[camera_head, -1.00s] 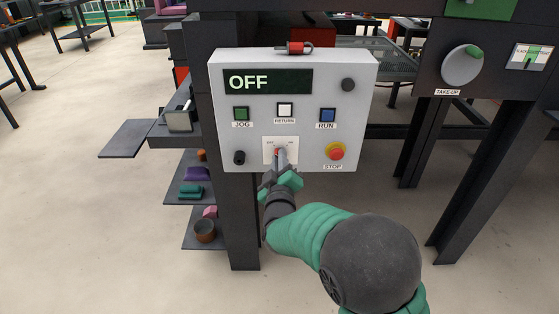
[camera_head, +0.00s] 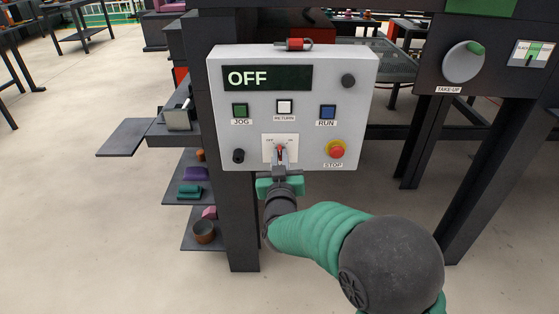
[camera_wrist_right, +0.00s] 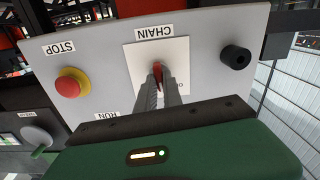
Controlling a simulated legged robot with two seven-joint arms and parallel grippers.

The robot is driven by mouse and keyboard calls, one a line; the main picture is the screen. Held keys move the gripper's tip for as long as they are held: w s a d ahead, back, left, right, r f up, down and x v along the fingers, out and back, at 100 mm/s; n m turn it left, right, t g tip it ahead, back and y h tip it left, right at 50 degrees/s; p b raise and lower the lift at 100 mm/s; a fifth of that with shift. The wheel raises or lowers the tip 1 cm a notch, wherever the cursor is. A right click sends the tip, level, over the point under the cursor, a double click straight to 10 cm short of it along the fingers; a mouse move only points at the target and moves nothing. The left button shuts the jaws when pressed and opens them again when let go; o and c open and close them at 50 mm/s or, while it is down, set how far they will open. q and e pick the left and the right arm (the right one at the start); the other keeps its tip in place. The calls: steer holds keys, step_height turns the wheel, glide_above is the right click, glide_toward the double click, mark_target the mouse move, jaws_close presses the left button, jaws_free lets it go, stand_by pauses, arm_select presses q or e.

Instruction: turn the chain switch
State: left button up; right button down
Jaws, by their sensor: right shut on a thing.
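The chain switch is a small red handle (camera_wrist_right: 157,70) on a white plate (camera_head: 268,142) low on the grey control box. The plate has OFF at its left and ON at its right in the head view, and a CHAIN label (camera_wrist_right: 155,32) in the wrist view. My right gripper (camera_head: 281,156) reaches up from below. Its two narrow grey fingers (camera_wrist_right: 159,86) are shut on the red handle, hiding part of it. The box's display (camera_head: 268,78) reads OFF. My left gripper is not in view.
Near the switch are a red and yellow STOP button (camera_head: 335,150) and a black knob (camera_head: 238,156). Above are the green JOG (camera_head: 240,110), white RETURN (camera_head: 284,107) and blue RUN (camera_head: 327,112) buttons. A TAKE-UP dial (camera_head: 463,62) is at the right. Shelves stand at the left.

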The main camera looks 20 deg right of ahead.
steer(key=m+b, duration=0.1)
steer(key=m, duration=0.1)
steer(key=f+m+b, duration=0.1)
steer(key=m, duration=0.2)
steer(key=shift+f+m+b, duration=0.1)
steer(key=shift+m+b, duration=0.2)
steer(key=shift+b, duration=0.1)
steer(key=shift+m+b, duration=1.25)
steer(key=shift+m, duration=0.95)
steer(key=c, duration=1.5)
jaws_free()
steer(key=shift+r, duration=0.35)
